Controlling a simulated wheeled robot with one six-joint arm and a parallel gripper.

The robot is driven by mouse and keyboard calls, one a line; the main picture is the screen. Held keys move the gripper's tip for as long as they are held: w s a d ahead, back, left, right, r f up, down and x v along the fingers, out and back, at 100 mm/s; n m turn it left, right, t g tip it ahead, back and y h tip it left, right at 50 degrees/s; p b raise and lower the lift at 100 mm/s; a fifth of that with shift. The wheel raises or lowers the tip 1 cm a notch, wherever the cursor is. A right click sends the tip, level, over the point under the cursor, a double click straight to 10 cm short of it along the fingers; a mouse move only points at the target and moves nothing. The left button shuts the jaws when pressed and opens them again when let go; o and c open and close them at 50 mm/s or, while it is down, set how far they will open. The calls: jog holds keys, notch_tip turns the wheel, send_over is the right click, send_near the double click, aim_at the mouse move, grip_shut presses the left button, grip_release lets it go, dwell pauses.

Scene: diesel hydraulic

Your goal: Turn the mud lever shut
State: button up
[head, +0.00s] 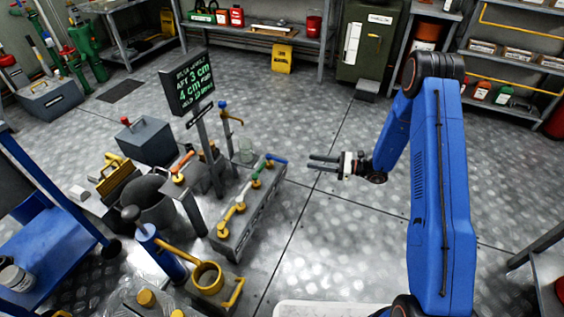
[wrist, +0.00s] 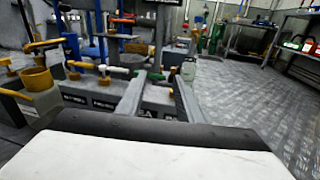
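No lever's label is readable, so I cannot tell which is the mud lever. A row of levers stands on a grey valve block (head: 246,222) in the head view: a yellow lever (head: 229,214), a white one (head: 246,192), a green one (head: 261,170) and a blue one (head: 277,159). An orange-handled lever (head: 182,162) is on a stand to the left. My gripper (head: 316,162) is open and empty, right of the blue lever and apart from it.
A sign (head: 187,84) with green text stands on a post behind the block. A yellow cup with a long handle (head: 207,276) is in front. A glass jar (head: 246,151) stands behind the block. Open metal floor (head: 340,230) lies right of the block.

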notch_tip(320, 180, down, 9)
jog(key=w+d+m+t, duration=0.1)
jog(key=w+m+t, duration=0.1)
jog(key=m+t, duration=0.15)
send_near(282, 161)
jog(key=x, duration=1)
jog(key=shift+w+f, duration=0.3)
jog(key=shift+w, duration=0.05)
grip_shut()
